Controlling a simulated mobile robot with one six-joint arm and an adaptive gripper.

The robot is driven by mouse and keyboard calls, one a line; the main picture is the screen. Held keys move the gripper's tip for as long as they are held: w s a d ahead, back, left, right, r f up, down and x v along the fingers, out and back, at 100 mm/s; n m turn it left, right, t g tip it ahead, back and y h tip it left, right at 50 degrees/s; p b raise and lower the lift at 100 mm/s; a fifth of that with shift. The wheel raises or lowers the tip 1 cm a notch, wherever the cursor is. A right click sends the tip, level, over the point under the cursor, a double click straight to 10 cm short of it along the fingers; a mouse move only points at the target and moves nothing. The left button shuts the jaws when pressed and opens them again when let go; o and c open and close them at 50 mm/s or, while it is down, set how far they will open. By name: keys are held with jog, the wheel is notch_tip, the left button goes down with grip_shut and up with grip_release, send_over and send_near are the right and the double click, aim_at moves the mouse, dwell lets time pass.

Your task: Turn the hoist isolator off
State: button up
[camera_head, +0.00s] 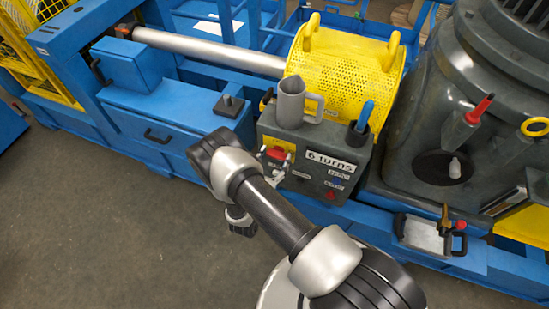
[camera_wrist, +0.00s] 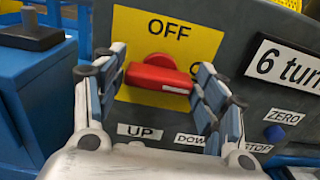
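The hoist isolator is a red rotary handle (camera_wrist: 158,77) on a yellow plate (camera_wrist: 196,37) marked OFF at the top. A second label to its right is mostly hidden by my finger. The handle lies roughly crosswise, tilted slightly down to the right. In the wrist view my gripper (camera_wrist: 160,70) is open, with one finger on each side of the handle. I cannot tell whether either finger touches it. In the head view the red isolator (camera_head: 276,154) shows on the dark control box (camera_head: 344,177), just beyond my gripper (camera_head: 280,174), whose fingers are partly hidden by my wrist.
UP and DOWN labels and a STOP label sit below the plate; a blue button (camera_wrist: 274,133) is at right. A grey jug (camera_head: 290,101) and a cup with a blue-handled tool (camera_head: 364,118) stand on the box. A yellow perforated guard (camera_head: 345,70) is behind. Floor at left is clear.

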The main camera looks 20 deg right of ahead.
jog(key=c, duration=0.6)
jog(key=n+b, duration=0.1)
jog(key=n, duration=0.2)
jog(key=shift+a+f+n, duration=0.1)
jog(key=shift+n, duration=0.2)
jog(key=n+b, duration=0.1)
jog(key=n, duration=0.3)
jog(key=shift+w+n+b, duration=0.1)
jog(key=shift+n+b, duration=0.2)
jog(key=shift+b, duration=0.05)
jog(key=n+b, duration=0.1)
jog(key=n, duration=0.4)
jog(key=shift+a+f, duration=0.1)
jog(key=shift+f+n, duration=0.1)
jog(key=shift+n, duration=2.3)
